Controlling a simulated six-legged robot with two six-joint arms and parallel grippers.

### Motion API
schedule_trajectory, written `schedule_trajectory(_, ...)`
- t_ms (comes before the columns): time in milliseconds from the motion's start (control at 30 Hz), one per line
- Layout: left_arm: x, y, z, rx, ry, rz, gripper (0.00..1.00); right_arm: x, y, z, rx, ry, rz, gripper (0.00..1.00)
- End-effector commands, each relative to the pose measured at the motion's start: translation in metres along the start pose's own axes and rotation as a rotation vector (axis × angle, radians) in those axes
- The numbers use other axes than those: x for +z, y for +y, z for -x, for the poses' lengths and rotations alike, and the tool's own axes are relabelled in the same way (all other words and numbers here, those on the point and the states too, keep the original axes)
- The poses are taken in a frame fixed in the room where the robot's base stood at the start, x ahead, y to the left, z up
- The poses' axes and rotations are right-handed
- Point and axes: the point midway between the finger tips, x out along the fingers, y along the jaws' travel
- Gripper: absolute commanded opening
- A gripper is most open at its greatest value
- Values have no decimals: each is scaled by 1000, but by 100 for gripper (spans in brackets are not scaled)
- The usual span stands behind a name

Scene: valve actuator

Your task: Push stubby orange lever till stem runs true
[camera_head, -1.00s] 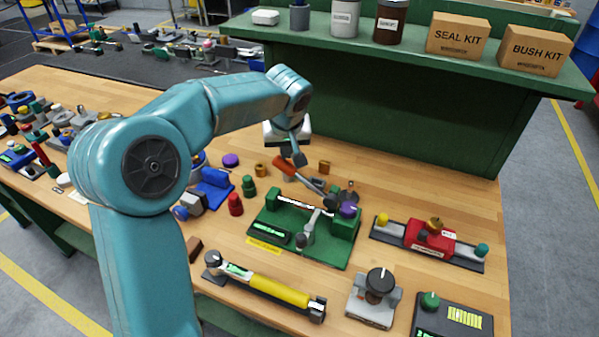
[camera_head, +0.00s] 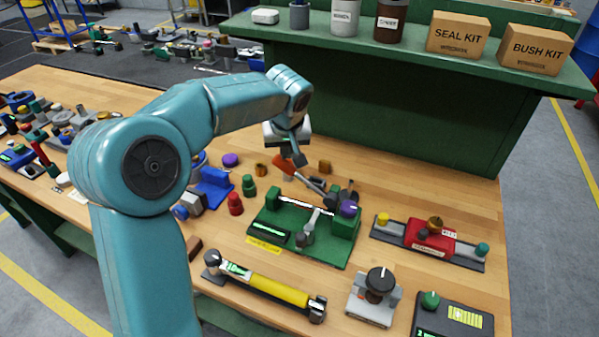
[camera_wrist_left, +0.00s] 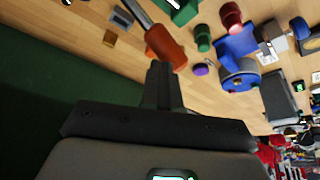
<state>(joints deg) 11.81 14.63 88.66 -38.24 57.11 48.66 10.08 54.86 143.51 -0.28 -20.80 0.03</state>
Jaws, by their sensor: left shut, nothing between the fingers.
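The stubby orange lever (camera_head: 284,165) has a thick orange grip on a grey rod that slopes down right to a green fixture (camera_head: 335,253) with a purple knob (camera_head: 349,209). My left gripper (camera_head: 299,158) is shut and empty, right beside the orange grip. In the left wrist view the shut fingers (camera_wrist_left: 160,78) point at the orange grip (camera_wrist_left: 164,45), with their tips close to its end; I cannot tell whether they touch. The stem is small and partly hidden among dark parts by the purple knob. My right gripper is out of view.
Red (camera_head: 235,204) and green (camera_head: 249,186) knobs and a blue bracket (camera_head: 212,188) stand left of the fixture. A yellow cylinder unit (camera_head: 278,290) lies in front, a red valve unit (camera_head: 430,236) to the right. A green shelf (camera_head: 400,52) rises behind.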

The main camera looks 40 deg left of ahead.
Motion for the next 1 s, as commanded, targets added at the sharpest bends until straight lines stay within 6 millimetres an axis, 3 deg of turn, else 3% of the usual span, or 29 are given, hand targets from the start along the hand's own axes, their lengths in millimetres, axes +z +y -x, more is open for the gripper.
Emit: schedule_trajectory(1000, 5, -7, -22, 0, 0, 1, 0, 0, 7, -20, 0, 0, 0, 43)
